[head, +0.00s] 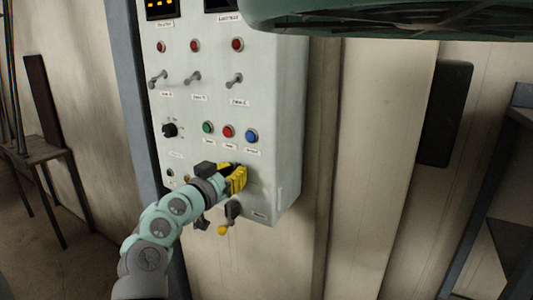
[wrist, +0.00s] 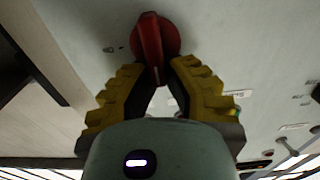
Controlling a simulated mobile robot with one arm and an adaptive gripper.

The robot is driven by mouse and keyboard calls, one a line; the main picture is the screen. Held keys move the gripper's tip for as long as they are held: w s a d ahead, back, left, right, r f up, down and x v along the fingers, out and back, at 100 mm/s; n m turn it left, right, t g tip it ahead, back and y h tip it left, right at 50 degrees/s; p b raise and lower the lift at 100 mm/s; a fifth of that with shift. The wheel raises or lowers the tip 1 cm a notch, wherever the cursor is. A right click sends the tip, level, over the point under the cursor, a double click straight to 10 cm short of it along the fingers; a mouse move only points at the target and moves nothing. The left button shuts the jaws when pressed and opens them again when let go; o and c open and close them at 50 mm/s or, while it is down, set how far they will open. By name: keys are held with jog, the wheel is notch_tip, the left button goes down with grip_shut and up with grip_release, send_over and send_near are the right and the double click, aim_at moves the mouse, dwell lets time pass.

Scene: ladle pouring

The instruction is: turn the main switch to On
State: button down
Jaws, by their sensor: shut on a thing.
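The main switch is a red rotary handle (wrist: 151,38) on the pale control panel (head: 270,120). In the wrist view it points down the picture, leaning slightly right at its lower end. My gripper (wrist: 159,72) has its yellow fingers closed on that lower end, one on each side. In the head view my gripper (head: 238,178) is against the lower part of the panel and hides the switch. No On or Off marking beside the switch can be read.
Above my gripper are green (head: 208,127), red (head: 228,131) and blue (head: 251,135) buttons. A black selector knob (head: 169,130) is to their left. Toggle levers (head: 192,77) stick out higher up. A dark handle (head: 232,210) sits just below my gripper.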

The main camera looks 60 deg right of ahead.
aim_at(248, 182)
jog(key=shift+f+b, duration=0.25)
jog(key=shift+b, duration=1)
jog(key=b, duration=0.2)
jog(key=m+b, duration=0.1)
jog(key=b, duration=0.2)
jog(key=shift+s+f, duration=0.15)
jog(key=shift+f, duration=0.15)
jog(key=m+b, duration=0.3)
jog(key=b, duration=0.7)
jog(key=s+m+b, duration=0.1)
jog(key=m+b, duration=0.3)
jog(key=b, duration=0.7)
jog(key=s+f+m+b, duration=0.1)
jog(key=m+b, duration=0.3)
jog(key=b, duration=0.7)
jog(key=shift+s+d+f, duration=0.1)
jog(key=shift+s+d, duration=0.05)
jog(key=m+b, duration=0.1)
jog(key=b, duration=0.1)
jog(key=m+b, duration=0.2)
jog(key=shift+f, duration=0.25)
jog(key=shift+f+m+b, duration=0.1)
jog(key=shift+m+b, duration=0.85)
jog(key=shift+m, duration=0.35)
